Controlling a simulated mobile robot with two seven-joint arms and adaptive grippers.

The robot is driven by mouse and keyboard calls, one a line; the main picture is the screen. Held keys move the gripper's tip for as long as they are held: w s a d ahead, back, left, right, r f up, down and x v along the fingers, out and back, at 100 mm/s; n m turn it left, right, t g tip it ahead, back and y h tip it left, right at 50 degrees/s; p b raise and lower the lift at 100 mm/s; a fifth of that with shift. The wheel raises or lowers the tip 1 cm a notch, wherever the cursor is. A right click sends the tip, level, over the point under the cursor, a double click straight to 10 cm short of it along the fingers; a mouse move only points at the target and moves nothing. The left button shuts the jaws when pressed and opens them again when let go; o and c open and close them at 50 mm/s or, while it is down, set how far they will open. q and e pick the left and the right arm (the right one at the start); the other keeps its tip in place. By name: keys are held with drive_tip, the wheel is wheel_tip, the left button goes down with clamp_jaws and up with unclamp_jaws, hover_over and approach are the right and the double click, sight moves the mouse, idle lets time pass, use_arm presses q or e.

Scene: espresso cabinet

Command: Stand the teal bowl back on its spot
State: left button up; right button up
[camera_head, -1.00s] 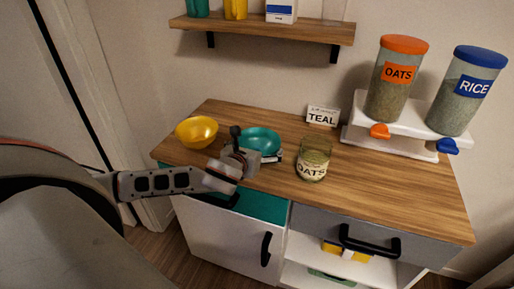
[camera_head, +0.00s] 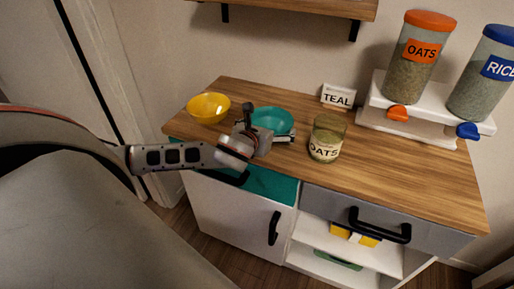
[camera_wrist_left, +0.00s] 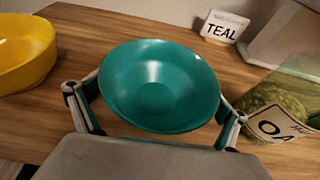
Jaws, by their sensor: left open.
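The teal bowl (camera_head: 272,119) stands upright on the wooden counter, in front of and left of the white TEAL card (camera_head: 338,95). My left gripper (camera_head: 267,128) is at the bowl's near side. In the left wrist view the bowl (camera_wrist_left: 160,82) lies between the two spread fingers, one at its left rim and one at its right. The fingers are apart, and I cannot tell whether either touches the rim. The gripper body hides the bowl's near side in the head view. My right gripper is not in view.
A yellow bowl (camera_head: 208,107) stands left of the gripper. A glass OATS jar (camera_head: 326,138) stands close on the right. Oats (camera_head: 418,60) and rice (camera_head: 486,85) dispensers stand at the back right. The counter's front right is clear. A wall shelf (camera_head: 300,6) hangs above.

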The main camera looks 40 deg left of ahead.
use_arm(q)
drive_tip(key=s+d+p, duration=0.1)
drive_tip(key=s+d, duration=0.2)
drive_tip(key=s, duration=0.9)
drive_tip(key=s+d+f+n+h, duration=0.2)
drive_tip(key=s+d+f+n, duration=0.2)
drive_tip(key=f+n, duration=0.4)
drive_tip(key=s+d+f+n+g+h, duration=0.1)
drive_tip(key=s+d+f+n+h, duration=0.1)
drive_tip(key=s+d+f+n, duration=0.3)
drive_tip(key=s+d+f+n+g+h, duration=0.1)
drive_tip(key=s+d+f+n, duration=0.3)
drive_tip(key=f+n, duration=0.8)
drive_tip(key=d+n, duration=0.2)
drive_tip(key=n, duration=0.2)
drive_tip(key=shift+s+h, duration=0.15)
drive_tip(key=shift+h, duration=0.25)
